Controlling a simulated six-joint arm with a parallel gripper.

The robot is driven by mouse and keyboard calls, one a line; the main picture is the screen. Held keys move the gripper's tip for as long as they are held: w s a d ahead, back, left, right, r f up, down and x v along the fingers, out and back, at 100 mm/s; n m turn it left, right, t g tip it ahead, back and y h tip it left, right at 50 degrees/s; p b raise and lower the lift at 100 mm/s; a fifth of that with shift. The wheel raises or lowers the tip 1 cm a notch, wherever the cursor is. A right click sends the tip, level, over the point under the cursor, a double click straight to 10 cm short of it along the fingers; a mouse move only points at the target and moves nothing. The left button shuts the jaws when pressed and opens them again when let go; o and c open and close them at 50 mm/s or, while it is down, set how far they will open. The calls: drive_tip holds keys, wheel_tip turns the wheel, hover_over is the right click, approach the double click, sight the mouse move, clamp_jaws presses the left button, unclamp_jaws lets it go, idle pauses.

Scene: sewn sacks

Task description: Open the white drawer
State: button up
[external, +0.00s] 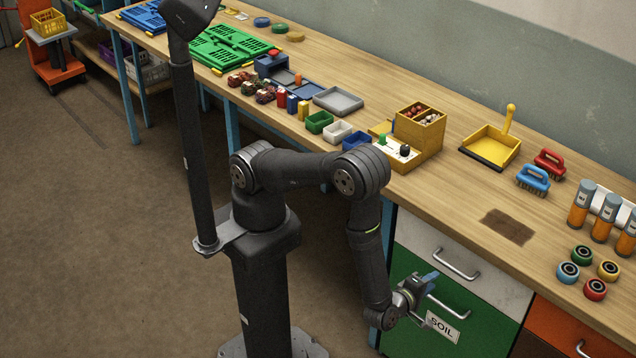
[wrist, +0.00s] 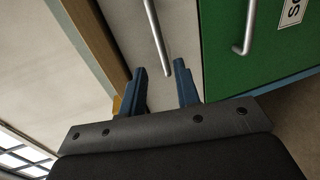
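The white drawer (external: 490,278) is under the bench top, above the green drawer. It looks shut, and its metal bar handle (external: 456,264) runs across its front. In the wrist view the white front (wrist: 184,30) is a strip between wood and green, with its handle (wrist: 154,25) pointing down between my fingers. My gripper (external: 425,283) is in front of the drawers, low and left of the white drawer's handle. In the wrist view its blue fingers (wrist: 160,72) are apart and empty. I cannot tell how far they are from the handle.
The green drawer (external: 415,325) below bears a SOIL label and a bar handle (external: 447,307), close to my gripper. An orange drawer (external: 565,325) is at right. The bench top (external: 455,195) carries a brown patch, brushes, a dustpan and bottles. Floor in front is clear.

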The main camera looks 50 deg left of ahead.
sight(451, 268)
drive_tip(key=w, duration=0.3)
drive_tip(key=w+f, duration=0.1)
drive_tip(key=w, duration=0.3)
drive_tip(key=w+f, duration=0.1)
drive_tip(key=w, duration=0.3)
drive_tip(key=shift+s, duration=0.1)
clamp_jaws()
